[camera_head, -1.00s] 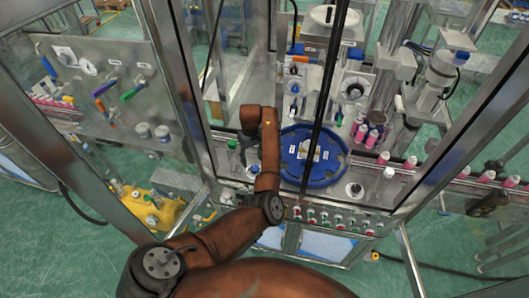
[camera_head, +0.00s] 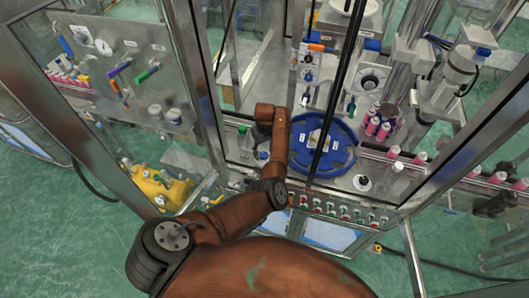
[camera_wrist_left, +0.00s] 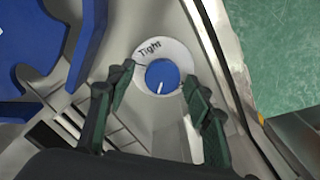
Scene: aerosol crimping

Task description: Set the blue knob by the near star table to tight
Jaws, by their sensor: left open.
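The blue knob (camera_wrist_left: 162,77) sits on a white round dial (camera_wrist_left: 178,54) marked "Tight" at its upper left in the left wrist view. The knob's white pointer line points down, away from that word. My left gripper (camera_wrist_left: 160,82) is open, its dark green fingers on either side of the knob, with no visible grip on it. The blue star table (camera_wrist_left: 22,45) is at the left edge there. In the head view the star table (camera_head: 348,150) lies right of my brown left arm, and the blue knob (camera_head: 263,155) shows small beside the arm. My right gripper is out of view.
Another dial (camera_head: 361,183) is right of the star table. A row of buttons (camera_head: 330,208) lines the machine's front edge. Metal posts and clear panels enclose the area.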

